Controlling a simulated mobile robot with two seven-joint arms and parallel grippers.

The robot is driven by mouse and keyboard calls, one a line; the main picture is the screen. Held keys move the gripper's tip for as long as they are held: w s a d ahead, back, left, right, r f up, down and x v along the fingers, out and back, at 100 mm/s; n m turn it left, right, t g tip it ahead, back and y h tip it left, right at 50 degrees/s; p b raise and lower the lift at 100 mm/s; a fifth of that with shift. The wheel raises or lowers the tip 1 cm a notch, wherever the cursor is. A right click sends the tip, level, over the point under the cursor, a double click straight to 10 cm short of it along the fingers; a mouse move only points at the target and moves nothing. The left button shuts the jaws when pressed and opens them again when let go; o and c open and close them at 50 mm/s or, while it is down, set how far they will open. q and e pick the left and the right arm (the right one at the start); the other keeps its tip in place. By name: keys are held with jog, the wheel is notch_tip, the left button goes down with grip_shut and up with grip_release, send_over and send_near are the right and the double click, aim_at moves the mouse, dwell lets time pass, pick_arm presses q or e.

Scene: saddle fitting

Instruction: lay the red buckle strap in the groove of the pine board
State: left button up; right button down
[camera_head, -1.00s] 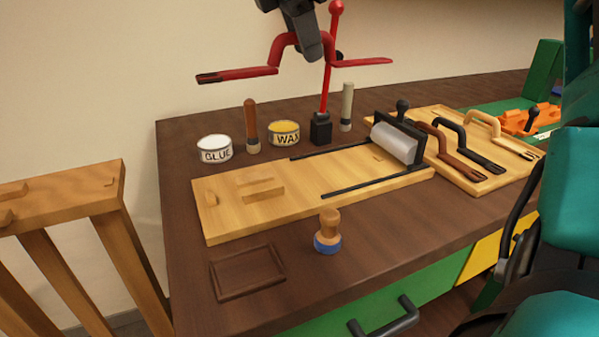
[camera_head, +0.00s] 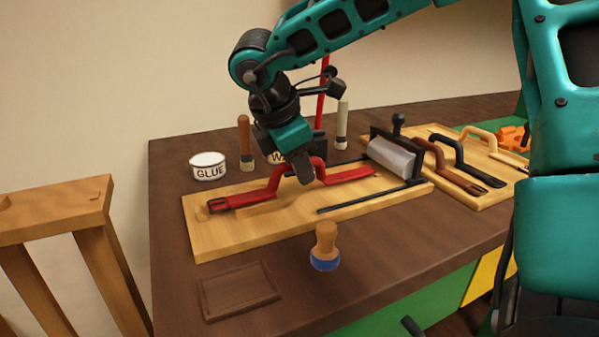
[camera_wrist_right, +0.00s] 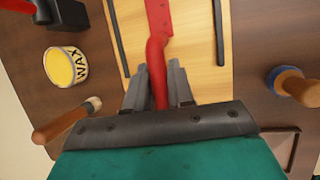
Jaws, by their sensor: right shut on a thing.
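The red buckle strap (camera_head: 245,199) has a raised arched middle, flat ends and a dark buckle tip at its left end. My right gripper (camera_head: 304,172) is shut on the arch from above. The strap stretches lengthwise over the pine board (camera_head: 205,240), low, near the small wooden blocks at the board's left part. I cannot tell whether it touches the board. In the right wrist view the strap (camera_wrist_right: 158,18) runs between the fingers of my right gripper (camera_wrist_right: 157,85) and lies between two black rails. The groove is not clearly seen. My left gripper is not in view.
A grey roller (camera_head: 393,158) stands at the board's right end, beside a second board with brown, black and tan straps. The glue tin (camera_head: 208,166), wax tin (camera_wrist_right: 66,66) and upright tools stand behind. A blue-based wooden knob (camera_head: 325,247) stands in front.

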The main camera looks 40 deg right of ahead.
jog(key=shift+f, duration=0.45)
jog(key=shift+f+b, duration=0.25)
jog(key=shift+b, duration=0.1)
jog(key=c, duration=1.4)
grip_release()
jog(key=shift+r, duration=0.1)
jog(key=o, duration=0.4)
